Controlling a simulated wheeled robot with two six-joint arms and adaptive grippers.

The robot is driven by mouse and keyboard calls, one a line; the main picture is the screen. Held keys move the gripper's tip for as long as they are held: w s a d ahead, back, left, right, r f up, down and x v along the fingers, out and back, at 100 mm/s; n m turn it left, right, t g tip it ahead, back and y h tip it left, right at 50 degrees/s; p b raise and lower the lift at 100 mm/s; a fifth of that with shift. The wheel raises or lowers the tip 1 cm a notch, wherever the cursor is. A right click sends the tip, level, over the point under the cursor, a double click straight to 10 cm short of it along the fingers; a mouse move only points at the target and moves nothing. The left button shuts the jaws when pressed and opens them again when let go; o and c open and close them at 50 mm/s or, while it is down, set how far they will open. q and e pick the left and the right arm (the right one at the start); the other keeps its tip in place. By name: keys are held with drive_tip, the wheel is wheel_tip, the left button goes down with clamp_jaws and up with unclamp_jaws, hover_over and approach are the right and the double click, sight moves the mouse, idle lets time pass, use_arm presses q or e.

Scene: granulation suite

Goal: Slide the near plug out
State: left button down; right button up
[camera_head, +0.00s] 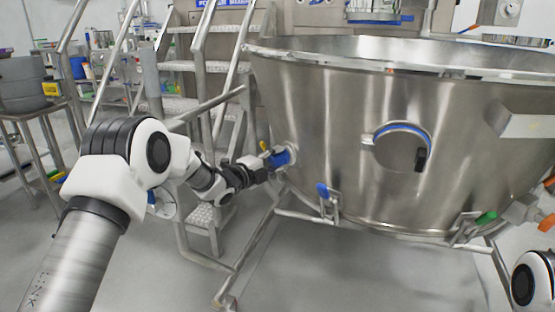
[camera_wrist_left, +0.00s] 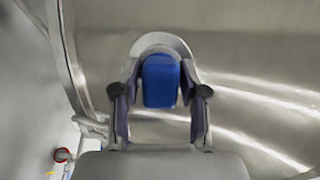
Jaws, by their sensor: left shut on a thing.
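The near plug (camera_wrist_left: 160,80) is blue and sits at a round metal port on the side of the big steel bowl (camera_head: 330,110). The plug's far end is hidden in the port. My right gripper is not in view; only a bit of my right arm shows at the lower right.
A round port with a blue rim (camera_head: 402,147) is on the bowl's front. A blue clamp (camera_head: 323,190) and a green handle (camera_head: 486,218) are low on the bowl. Metal steps (camera_head: 185,105) stand behind my left arm. The floor below the bowl (camera_head: 360,270) is clear.

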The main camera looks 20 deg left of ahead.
use_arm(q)
drive_tip(key=shift+s+a+r, duration=0.1)
drive_tip(key=shift+s+a, duration=0.8)
drive_tip(key=shift+s, duration=0.15)
drive_tip(key=c, duration=0.8)
unclamp_jaws()
drive_tip(key=shift+a, duration=0.1)
